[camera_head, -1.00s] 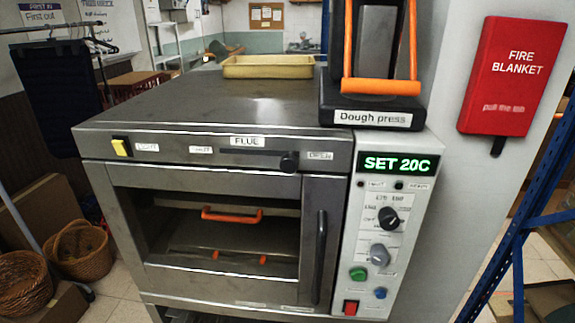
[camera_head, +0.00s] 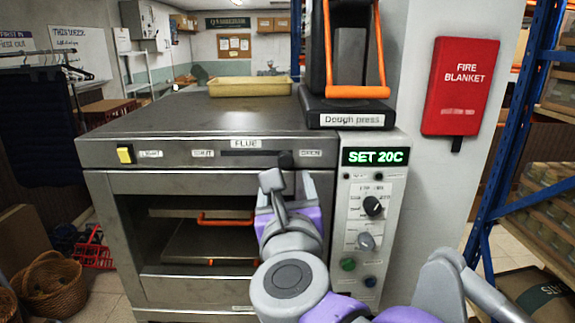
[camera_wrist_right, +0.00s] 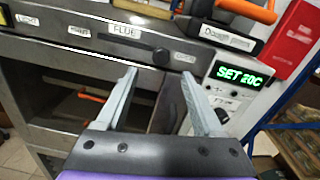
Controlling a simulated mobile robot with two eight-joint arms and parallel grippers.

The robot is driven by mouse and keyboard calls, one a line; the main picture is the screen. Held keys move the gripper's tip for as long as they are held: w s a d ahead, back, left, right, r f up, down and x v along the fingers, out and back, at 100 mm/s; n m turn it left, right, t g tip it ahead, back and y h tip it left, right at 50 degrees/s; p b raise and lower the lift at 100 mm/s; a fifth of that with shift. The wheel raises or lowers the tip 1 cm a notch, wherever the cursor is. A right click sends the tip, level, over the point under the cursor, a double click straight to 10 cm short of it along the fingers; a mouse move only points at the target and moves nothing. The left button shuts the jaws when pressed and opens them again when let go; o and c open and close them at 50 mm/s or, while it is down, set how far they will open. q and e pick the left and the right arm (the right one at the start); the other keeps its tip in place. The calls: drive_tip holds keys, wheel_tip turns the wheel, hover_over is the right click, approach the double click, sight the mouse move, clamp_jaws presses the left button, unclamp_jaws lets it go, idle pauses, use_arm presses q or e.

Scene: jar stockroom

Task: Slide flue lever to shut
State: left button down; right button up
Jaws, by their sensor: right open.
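The flue lever is a black knob (camera_head: 286,159) at the right end of a dark horizontal slot under the FLUE label, beside the OPEN label. The SHUT label (camera_head: 203,153) is at the slot's left end. In the right wrist view the knob (camera_wrist_right: 161,57) shows beyond and between the fingertips. My right gripper (camera_head: 287,183) is open and empty, just below and in front of the knob, apart from it as far as I can tell; it also shows in the right wrist view (camera_wrist_right: 158,76). My left gripper is not in view.
The oven (camera_head: 120,215) has a yellow light switch (camera_head: 125,155) at left. The control panel (camera_head: 372,215) reads SET 20C. The dough press (camera_head: 345,110) and a yellow tray (camera_head: 250,87) stand on top. A red fire blanket box (camera_head: 460,86) hangs right.

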sight(285, 162)
drive_tip(key=w, duration=1.1)
drive_tip(key=shift+p, duration=0.35)
drive_tip(key=shift+s, duration=0.1)
clamp_jaws()
drive_tip(key=shift+a, duration=0.1)
idle(0.6)
